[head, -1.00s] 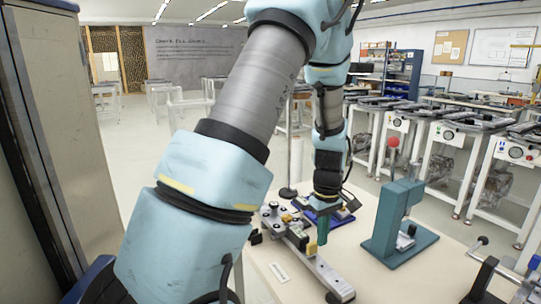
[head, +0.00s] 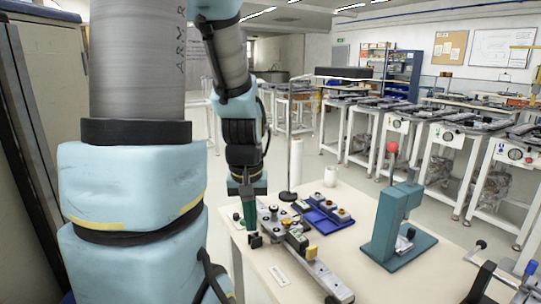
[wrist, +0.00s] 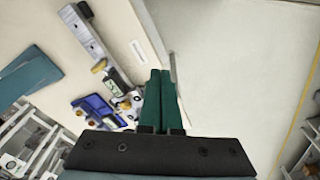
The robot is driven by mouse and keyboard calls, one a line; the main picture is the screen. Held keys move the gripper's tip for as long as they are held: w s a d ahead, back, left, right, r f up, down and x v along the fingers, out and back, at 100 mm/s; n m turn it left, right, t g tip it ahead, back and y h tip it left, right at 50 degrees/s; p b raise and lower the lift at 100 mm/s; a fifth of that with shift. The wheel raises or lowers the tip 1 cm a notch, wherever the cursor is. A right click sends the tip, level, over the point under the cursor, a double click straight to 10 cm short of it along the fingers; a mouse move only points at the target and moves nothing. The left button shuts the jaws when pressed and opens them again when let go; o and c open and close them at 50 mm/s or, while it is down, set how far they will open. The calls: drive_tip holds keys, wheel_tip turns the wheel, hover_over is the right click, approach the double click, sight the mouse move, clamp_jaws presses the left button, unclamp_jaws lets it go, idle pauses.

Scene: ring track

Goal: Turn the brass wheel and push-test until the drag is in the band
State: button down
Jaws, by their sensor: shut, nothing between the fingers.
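A grey rail fixture (head: 322,276) lies on the cream table, with a dark carriage block (head: 297,240) and small dark knobs on it. It also shows in the wrist view (wrist: 92,42). A yellow part (head: 312,252) sits on the rail, and a small brass-coloured part shows beside the block in the wrist view (wrist: 126,104). I cannot tell for certain which is the brass wheel. My gripper (head: 249,228), with green fingers, points down left of the fixture's far end, apart from the brass parts. In the wrist view its fingers (wrist: 160,74) are together and empty.
A blue tray (head: 318,222) with round brass-topped parts sits behind the rail. A teal press (head: 388,230) with a red knob stands to the right. A white label (head: 278,275) lies in front. White cylinders stand at the table's back.

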drive_tip(key=shift+s+a+r+m, duration=0.2)
drive_tip(key=shift+s+a+m, duration=0.4)
drive_tip(key=shift+s+a, duration=0.45)
drive_tip(key=c, duration=1.6)
unclamp_jaws()
drive_tip(key=shift+w+a, duration=0.1)
drive_tip(key=shift+w, duration=0.05)
